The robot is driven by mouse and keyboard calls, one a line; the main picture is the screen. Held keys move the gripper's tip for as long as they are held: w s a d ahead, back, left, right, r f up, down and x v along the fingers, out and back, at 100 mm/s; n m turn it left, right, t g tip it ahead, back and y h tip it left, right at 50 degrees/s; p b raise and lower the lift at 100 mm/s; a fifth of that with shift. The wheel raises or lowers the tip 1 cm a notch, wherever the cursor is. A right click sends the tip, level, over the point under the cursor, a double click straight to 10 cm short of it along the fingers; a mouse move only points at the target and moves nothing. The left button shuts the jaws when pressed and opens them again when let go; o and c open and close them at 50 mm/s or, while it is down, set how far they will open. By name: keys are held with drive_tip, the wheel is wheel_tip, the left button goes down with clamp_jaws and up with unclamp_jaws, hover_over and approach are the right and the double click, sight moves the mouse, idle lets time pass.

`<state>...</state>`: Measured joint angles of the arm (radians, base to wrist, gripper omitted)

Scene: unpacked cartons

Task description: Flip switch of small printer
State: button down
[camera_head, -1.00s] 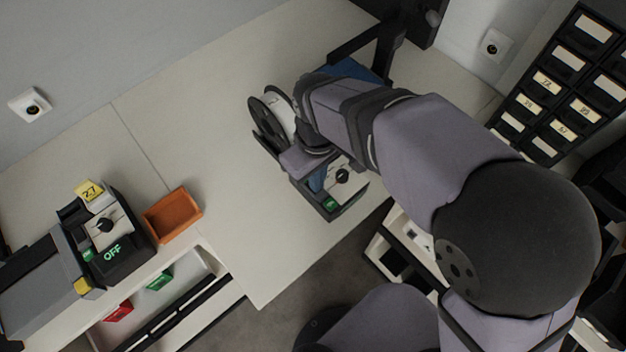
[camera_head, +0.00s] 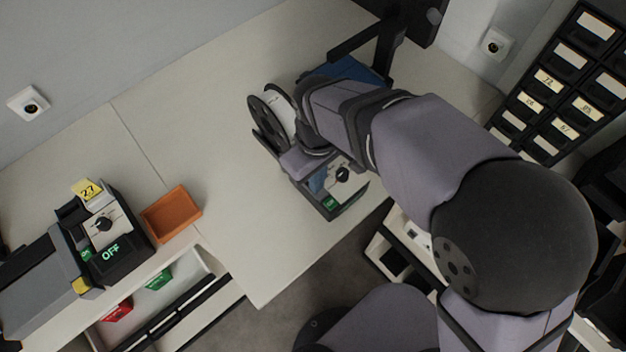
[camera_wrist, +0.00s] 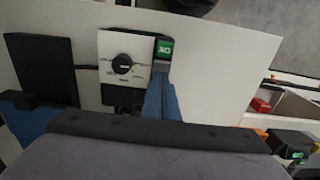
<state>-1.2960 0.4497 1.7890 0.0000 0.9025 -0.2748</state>
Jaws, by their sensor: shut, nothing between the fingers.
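The small printer, with a reel (camera_head: 270,118) at its back, stands on the right part of the table. Its white front panel (camera_head: 349,172) carries a black knob (camera_head: 342,174), and a lit green rocker switch (camera_head: 330,203) sits beside the panel. In the wrist view the panel shows with the knob (camera_wrist: 122,64) and the green switch (camera_wrist: 165,47), which seems to read ON. My gripper (camera_wrist: 160,84) has blue fingers, shut and empty, with the tips just by the green switch. I cannot tell whether they touch it. In the head view my wrist partly hides the printer.
A grey machine (camera_head: 40,285) with its own knob and an OFF display (camera_head: 111,252) stands at the left. An orange tray (camera_head: 171,214) lies beside it. A drawer with red and green items is below. Labelled bins (camera_head: 560,90) stand at the right. The middle table is clear.

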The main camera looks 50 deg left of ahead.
drive_tip(key=shift+f, duration=0.2)
wheel_tip(320, 180, up, 7)
drive_tip(key=p, duration=0.6)
idle(0.5)
idle(0.5)
